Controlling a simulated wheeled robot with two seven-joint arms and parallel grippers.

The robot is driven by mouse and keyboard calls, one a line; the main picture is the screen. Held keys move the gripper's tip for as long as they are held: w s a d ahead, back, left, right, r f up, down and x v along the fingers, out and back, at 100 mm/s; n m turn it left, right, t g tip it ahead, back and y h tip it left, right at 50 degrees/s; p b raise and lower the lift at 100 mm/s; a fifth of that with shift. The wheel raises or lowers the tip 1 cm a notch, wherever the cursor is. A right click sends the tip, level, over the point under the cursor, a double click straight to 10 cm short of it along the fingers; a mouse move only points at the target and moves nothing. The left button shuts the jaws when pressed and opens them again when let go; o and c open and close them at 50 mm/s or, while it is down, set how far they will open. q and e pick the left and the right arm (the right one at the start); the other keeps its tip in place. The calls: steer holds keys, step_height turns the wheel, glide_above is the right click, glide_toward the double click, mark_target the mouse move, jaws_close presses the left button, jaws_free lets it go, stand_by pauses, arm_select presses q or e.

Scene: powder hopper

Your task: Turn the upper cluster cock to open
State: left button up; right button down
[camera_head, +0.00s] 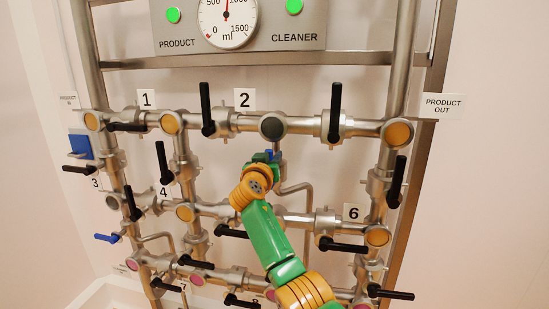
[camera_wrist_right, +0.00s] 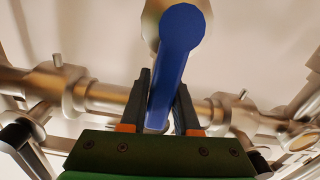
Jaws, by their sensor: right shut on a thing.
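In the right wrist view a blue cock handle (camera_wrist_right: 175,65) with a round head runs from the top down between the fingers, leaning slightly. My right gripper (camera_wrist_right: 160,112) is shut on its lower end, one dark finger on each side. In the head view the green and yellow right arm comes up from below. Its gripper (camera_head: 272,157) is just under the upper pipe row, below the dark round cap (camera_head: 272,128). Only a little blue shows there; the gripper hides most of the handle. My left gripper is not in view.
Black levers surround the arm, including one beside label 2 (camera_head: 207,110) and one right of the cap (camera_head: 335,112). A bent thin pipe (camera_head: 300,188) runs close right of the gripper. Another blue handle (camera_head: 107,238) is at lower left. A gauge panel (camera_head: 240,35) is above.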

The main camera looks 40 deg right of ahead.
steer(key=shift+a+r, duration=0.1)
steer(key=shift+r, duration=0.1)
steer(key=c, duration=0.8)
jaws_free()
steer(key=shift+w, duration=0.1)
steer(key=shift+o, duration=0.6)
steer(key=shift+w+a+f, duration=0.15)
steer(key=shift+w+a, duration=0.15)
steer(key=shift+a, duration=0.1)
steer(key=shift+s+d, duration=0.1)
steer(key=shift+d, duration=0.1)
steer(key=b+v, duration=0.4)
steer(key=v, duration=0.3)
